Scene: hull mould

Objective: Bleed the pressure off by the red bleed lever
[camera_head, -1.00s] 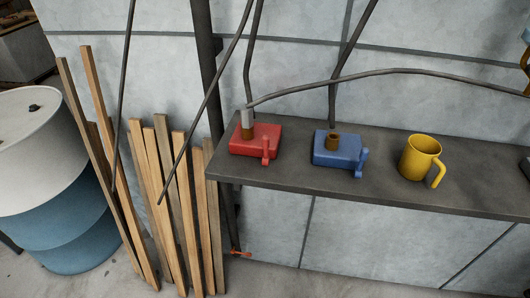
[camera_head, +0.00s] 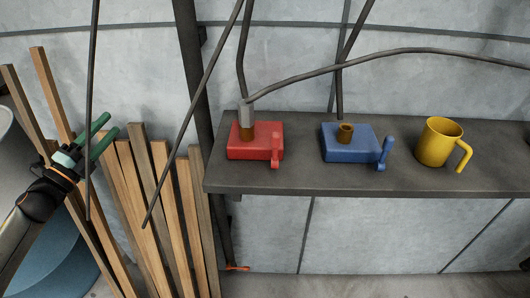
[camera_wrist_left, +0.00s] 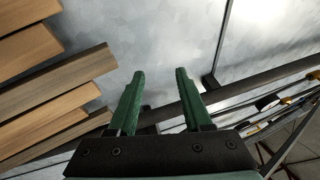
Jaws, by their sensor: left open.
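A red block (camera_head: 254,153) sits near the left end of the dark shelf (camera_head: 300,180). Its short red lever (camera_head: 276,153) stands at its front right corner. A grey hose end fitting (camera_head: 247,117) sits on the brass port on top of the block. My left gripper (camera_head: 108,130) is open and empty at the left, in front of the wooden planks and well apart from the red block. In the left wrist view its two green fingers (camera_wrist_left: 158,97) are spread with nothing between them. My right gripper is not in view.
A blue block (camera_head: 347,143) with a blue lever and an open brass port stands to the right, then a yellow mug (camera_head: 439,142). A dark hose (camera_head: 390,54) arches behind them. Wooden planks (camera_head: 165,215) lean left of the shelf. Thin dark rods hang between gripper and shelf.

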